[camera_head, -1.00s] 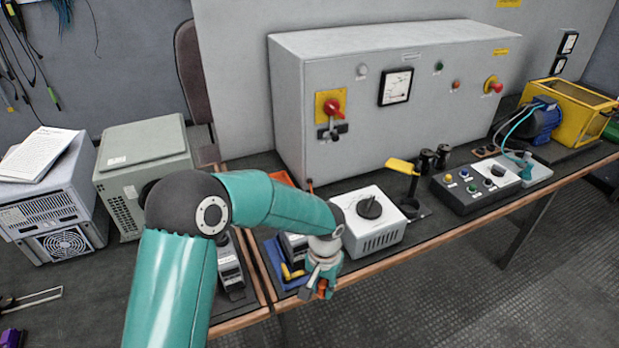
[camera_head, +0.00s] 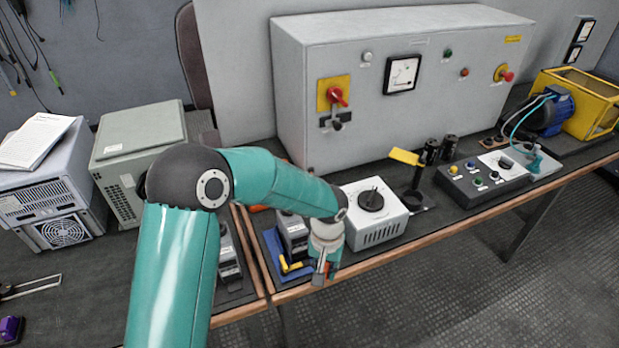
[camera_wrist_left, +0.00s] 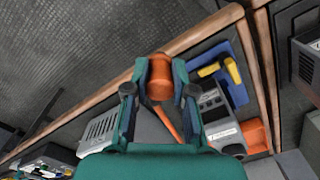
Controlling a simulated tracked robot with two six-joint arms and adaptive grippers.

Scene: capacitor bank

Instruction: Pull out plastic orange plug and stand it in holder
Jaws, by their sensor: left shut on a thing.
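My left gripper (camera_wrist_left: 158,88) is shut on the orange plug (camera_wrist_left: 160,78), whose rounded body sits between the fingertips; a thin orange part trails down from it. My right gripper is out of view.
The white dial box (camera_head: 374,226) stands close to the gripper's right. A blue tray (camera_head: 271,250) with a grey device and a yellow-handled part lies just left. A grey cabinet (camera_head: 420,110) stands behind. A black button box (camera_head: 482,182) is further right.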

